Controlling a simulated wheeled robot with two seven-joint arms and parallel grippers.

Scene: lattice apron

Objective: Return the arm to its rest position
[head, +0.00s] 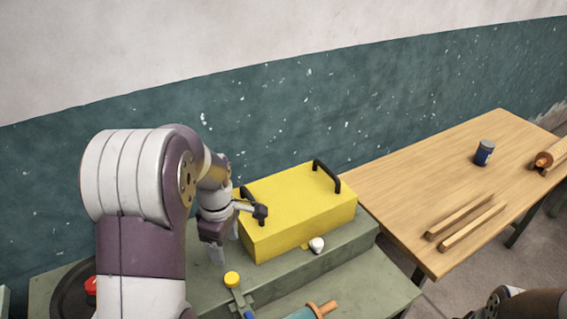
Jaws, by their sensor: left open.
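My left arm comes in from the left and bends down at the wrist. Its left gripper (226,246) points downward, open, with nothing seen between its fingers. It is beside the left end of a yellow box (300,208), in front of it in this view. The wrist partly hides the box's left black handle. I cannot tell whether the gripper touches the box. Only a dark and purple part of my right arm shows at the bottom right corner; its gripper is out of view.
The box sits on a green-grey bench (360,290). A white knob-like object (317,244), a yellow-topped tool (232,280) and a teal cylinder (302,313) lie near.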

